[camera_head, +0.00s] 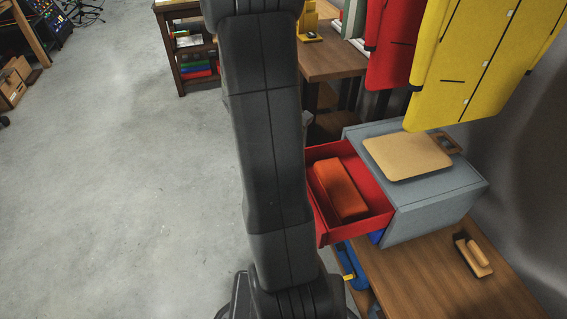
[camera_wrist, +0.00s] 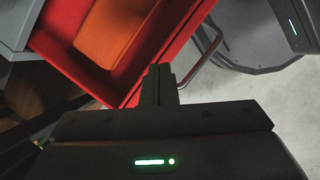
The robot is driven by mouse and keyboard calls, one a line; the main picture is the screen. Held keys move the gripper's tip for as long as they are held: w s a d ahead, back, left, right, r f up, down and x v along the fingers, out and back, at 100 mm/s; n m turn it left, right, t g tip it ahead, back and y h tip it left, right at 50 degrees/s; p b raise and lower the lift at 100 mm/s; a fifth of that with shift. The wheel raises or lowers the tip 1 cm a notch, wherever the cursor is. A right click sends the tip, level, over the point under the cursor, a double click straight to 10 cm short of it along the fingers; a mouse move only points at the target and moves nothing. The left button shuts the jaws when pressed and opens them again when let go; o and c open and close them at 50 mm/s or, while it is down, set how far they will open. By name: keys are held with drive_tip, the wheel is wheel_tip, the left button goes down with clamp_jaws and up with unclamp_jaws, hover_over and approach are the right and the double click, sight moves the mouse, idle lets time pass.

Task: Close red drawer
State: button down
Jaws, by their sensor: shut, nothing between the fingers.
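The red drawer (camera_head: 378,190) is pulled out to the left from the grey cabinet (camera_head: 430,200) on the wooden bench. An orange block-like object (camera_head: 341,188) lies inside it. In the head view my dark arm covers part of the drawer's left side, and my fingers are hidden.
A tan board (camera_head: 408,157) lies on the cabinet. A wood-handled brush-like tool (camera_head: 473,256) lies on the bench (camera_head: 430,285). Red (camera_head: 390,45) and yellow (camera_head: 470,65) garments hang behind. Open grey floor (camera_head: 130,200) lies at the left.

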drive_tip(key=s+a+r+n+t+h+p, duration=0.15)
drive_tip(key=a+n+t+h, duration=0.3)
drive_tip(key=a+n, duration=0.75)
drive_tip(key=w+d+f+m+b, duration=0.2)
drive_tip(key=d+f+b, duration=0.2)
drive_tip(key=d+f, duration=0.3)
drive_tip(key=shift+w+d, duration=0.4)
drive_tip(key=shift+d, duration=0.4)
drive_tip(key=shift+d+f, duration=0.1)
drive_tip(key=shift+f, duration=0.05)
drive_tip(key=w+d+b, duration=0.1)
drive_tip(key=w+d, duration=0.1)
drive_tip(key=d, duration=0.3)
drive_tip(key=w+d+b, duration=0.1)
drive_tip(key=d, duration=0.5)
drive_tip(key=w+d+b, duration=0.2)
drive_tip(key=d, duration=0.3)
drive_tip(key=shift+w+d, duration=0.65)
drive_tip(key=shift+d, duration=0.25)
